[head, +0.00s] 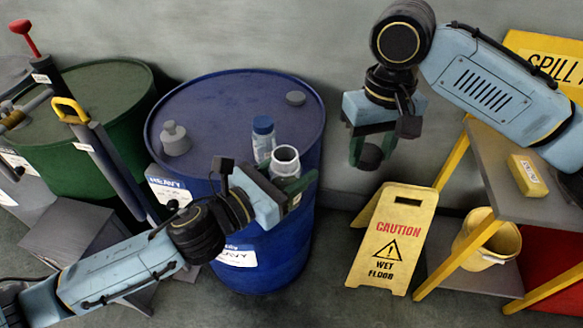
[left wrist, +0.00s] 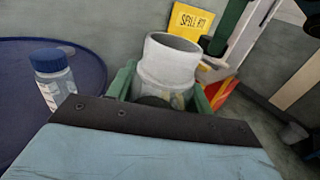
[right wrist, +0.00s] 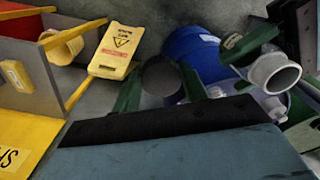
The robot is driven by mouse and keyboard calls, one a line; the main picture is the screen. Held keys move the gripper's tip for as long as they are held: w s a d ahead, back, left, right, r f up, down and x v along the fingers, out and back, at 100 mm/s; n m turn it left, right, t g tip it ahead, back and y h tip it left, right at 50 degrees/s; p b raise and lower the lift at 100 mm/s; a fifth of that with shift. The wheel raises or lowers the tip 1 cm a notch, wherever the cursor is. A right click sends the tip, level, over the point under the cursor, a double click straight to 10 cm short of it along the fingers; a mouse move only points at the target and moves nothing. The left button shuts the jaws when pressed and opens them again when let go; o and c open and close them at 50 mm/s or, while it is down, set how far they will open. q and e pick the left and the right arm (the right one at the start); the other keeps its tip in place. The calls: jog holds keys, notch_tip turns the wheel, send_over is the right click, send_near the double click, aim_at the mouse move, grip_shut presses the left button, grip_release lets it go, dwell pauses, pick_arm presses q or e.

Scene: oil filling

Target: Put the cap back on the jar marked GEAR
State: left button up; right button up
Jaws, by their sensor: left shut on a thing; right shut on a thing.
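My left gripper (head: 291,186) is shut on an open jar (head: 285,161) with a wide white mouth and holds it upright near the right side of the blue drum's top. The left wrist view shows the jar (left wrist: 172,58) between the green fingers, uncapped. I cannot read its label. My right gripper (head: 371,148) is shut on a dark round cap (head: 369,158), held in the air to the right of the jar and apart from it. The cap (right wrist: 161,77) shows between the fingers in the right wrist view. A second jar with a blue cap (head: 263,126) stands on the drum.
The blue drum (head: 220,105) has a grey bung at its left and a small one at the back. A green drum (head: 95,95) and a pump stand left. A yellow caution sign (head: 393,237) and a shelf table (head: 490,185) with a yellow box (head: 527,176) are right.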

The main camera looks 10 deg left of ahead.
aim_at(288, 156)
jog(key=s+a+r+n, duration=0.1)
jog(key=a+r, duration=0.2)
jog(key=a, duration=0.1)
jog(key=s+a+r+n, duration=0.1)
jog(key=a+r+n, duration=0.1)
jog(key=a, duration=0.3)
jog(key=s+a+r+n, duration=0.1)
jog(key=a+r+n, duration=0.1)
jog(key=a+r, duration=0.1)
jog(key=shift+a+r, duration=0.35)
jog(key=shift+a, duration=0.5)
jog(key=shift+f, duration=0.2)
jog(key=shift+f, duration=1.85)
jog(key=shift+d, duration=0.1)
jog(key=shift+f, duration=0.9)
jog(key=shift+f, duration=0.5)
